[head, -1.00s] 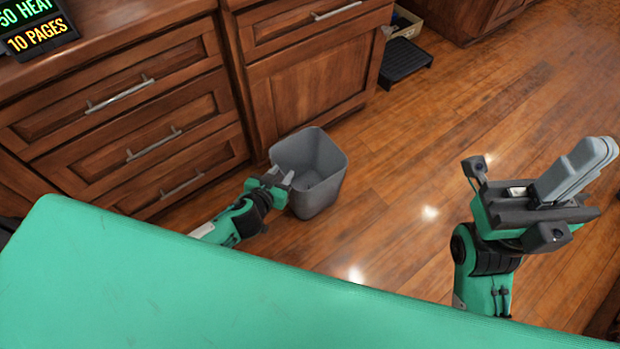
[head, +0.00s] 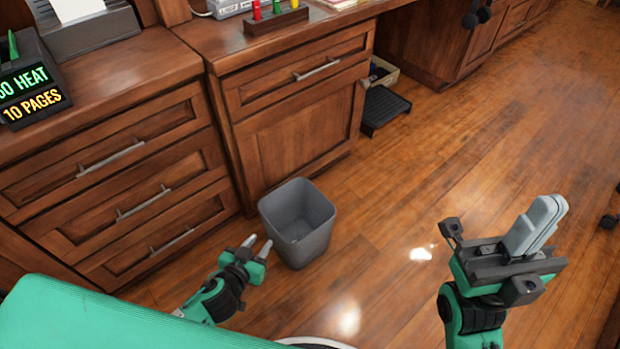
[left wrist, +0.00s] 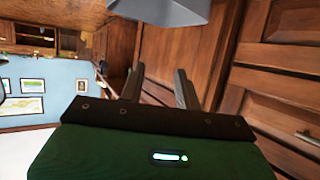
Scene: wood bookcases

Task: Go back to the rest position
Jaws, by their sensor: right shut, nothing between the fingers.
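My left gripper (head: 257,246) is low in the head view, just left of a grey bin, with its two fingers apart and nothing between them. Its separated fingers (left wrist: 157,85) also show in the left wrist view, with the grey underside or side of what looks like the bin (left wrist: 165,10) at the top edge. My right gripper (head: 537,226) is at the right of the head view, raised over open floor. Its fingers are together and hold nothing.
The grey bin (head: 298,228) stands empty on the wood floor against wooden drawer cabinets (head: 120,190). A black step-like object (head: 385,110) lies near the desk opening. A display sign (head: 32,92) and a colourful rack (head: 276,20) are on the countertop. Floor at centre right is clear.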

